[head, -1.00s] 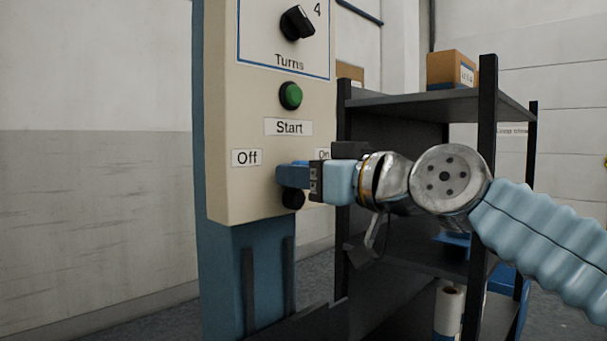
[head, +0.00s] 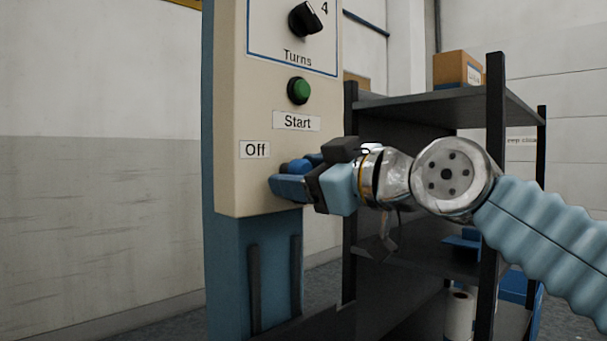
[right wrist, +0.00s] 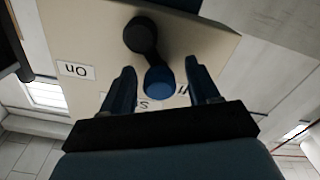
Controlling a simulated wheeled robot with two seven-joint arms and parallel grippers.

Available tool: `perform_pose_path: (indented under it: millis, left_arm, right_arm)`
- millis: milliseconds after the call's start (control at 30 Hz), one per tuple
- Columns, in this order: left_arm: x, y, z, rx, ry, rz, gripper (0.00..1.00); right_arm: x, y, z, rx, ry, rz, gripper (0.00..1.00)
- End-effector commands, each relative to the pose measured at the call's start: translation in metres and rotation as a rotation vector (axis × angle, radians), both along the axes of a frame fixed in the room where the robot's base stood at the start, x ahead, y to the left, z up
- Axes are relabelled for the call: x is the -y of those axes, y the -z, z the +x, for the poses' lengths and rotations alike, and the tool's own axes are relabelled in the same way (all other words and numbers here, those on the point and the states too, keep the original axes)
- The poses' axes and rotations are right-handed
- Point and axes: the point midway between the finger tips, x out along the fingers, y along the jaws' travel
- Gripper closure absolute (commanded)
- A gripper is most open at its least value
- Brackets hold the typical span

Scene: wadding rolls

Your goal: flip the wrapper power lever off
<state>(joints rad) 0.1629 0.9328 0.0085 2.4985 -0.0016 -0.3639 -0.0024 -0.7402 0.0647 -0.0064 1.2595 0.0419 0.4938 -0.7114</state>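The power lever has a round black pivot (right wrist: 140,35) and a blue knob (right wrist: 160,82), seen in the right wrist view, which is upside down. From the pivot, the lever points up the panel, leaning slightly to the Off side. My right gripper (right wrist: 160,85) is open, with one finger on each side of the knob and small gaps showing. In the head view my right gripper (head: 292,178) is at the panel's lower part, below and right of the Off label (head: 254,150), and hides most of the lever. The On label (right wrist: 75,70) shows only in the wrist view. My left gripper is out of view.
The beige control panel (head: 235,100) carries a green Start button (head: 299,91) and a black Turns knob (head: 305,19) above the lever. A dark shelf rack (head: 440,105) with a cardboard box (head: 458,69) stands close behind my right arm.

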Motion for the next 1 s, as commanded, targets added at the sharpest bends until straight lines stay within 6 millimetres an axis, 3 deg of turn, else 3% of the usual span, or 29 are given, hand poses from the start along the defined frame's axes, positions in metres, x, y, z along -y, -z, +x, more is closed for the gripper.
perform_pose_path:
  millis: [267,733,1000]
  left_arm:
    - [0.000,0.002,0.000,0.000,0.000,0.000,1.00]
    - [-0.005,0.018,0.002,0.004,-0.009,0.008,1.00]
    - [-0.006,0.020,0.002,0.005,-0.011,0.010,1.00]
  right_arm:
    - [0.006,0.000,-0.005,0.002,0.001,0.003,0.39]
    - [0.078,0.001,-0.078,0.002,0.002,0.004,0.39]
    - [0.097,0.000,-0.097,0.000,0.001,0.001,0.39]
